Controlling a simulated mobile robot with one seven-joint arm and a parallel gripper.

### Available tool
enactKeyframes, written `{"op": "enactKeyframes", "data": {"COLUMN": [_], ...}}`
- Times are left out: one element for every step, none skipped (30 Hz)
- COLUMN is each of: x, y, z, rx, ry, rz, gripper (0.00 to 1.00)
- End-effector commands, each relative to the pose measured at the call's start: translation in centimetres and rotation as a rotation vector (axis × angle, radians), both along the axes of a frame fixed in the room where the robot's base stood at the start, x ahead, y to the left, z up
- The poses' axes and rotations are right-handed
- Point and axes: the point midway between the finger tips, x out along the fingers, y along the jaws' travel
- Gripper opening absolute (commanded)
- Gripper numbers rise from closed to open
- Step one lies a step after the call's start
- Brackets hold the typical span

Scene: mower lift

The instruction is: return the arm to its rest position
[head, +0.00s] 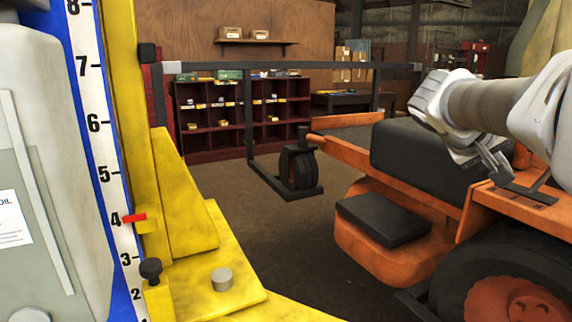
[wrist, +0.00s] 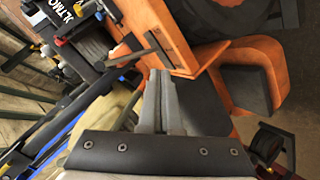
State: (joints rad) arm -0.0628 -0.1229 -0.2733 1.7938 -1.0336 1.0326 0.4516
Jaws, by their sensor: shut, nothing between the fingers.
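My arm reaches in from the right edge of the head view. My gripper (head: 502,176) hangs at its end, above the orange mower (head: 385,245) and near its black seat-like block (head: 415,155). In the wrist view my gripper (wrist: 161,75) shows its two fingers together with nothing between them. The fingertips point at the orange panel (wrist: 180,50) of the mower; I cannot tell whether they touch it.
A yellow lift post (head: 130,100) with a number scale (head: 100,125) and red pointer (head: 134,218) stands at left. Shelves (head: 205,125) stand behind. Brown floor (head: 250,220) between post and mower is clear.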

Motion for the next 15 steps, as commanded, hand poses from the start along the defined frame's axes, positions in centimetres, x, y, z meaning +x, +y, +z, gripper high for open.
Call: {"op": "enactKeyframes", "data": {"x": [-1.6,-2.4,-3.4,-4.2,-5.0,-6.2,-7.0,-7.9,-9.0,-9.8,-10.6,-11.6,-12.3,-13.0,-14.0], "y": [2.1,3.4,5.2,6.6,8.1,10.0,11.4,12.8,14.6,15.9,17.2,18.7,19.9,20.9,22.2], "z": [-1.9,-3.0,-4.5,-5.5,-6.6,-7.9,-8.9,-9.8,-10.9,-11.7,-12.5,-13.5,-14.2,-14.9,-15.7], "rx": [0.087,0.138,0.202,0.25,0.295,0.355,0.396,0.437,0.488,0.523,0.557,0.598,0.627,0.654,0.69], "ry": [0.008,0.015,0.022,0.027,0.032,0.04,0.044,0.047,0.051,0.053,0.056,0.057,0.058,0.058,0.06], "rz": [0.043,0.069,0.105,0.131,0.16,0.195,0.222,0.249,0.282,0.304,0.328,0.357,0.376,0.395,0.418], "gripper": [0.0,0.0,0.0,0.0,0.0,0.0,0.0,0.0,0.0,0.0,0.0,0.0,0.0,0.0,0.0]}}
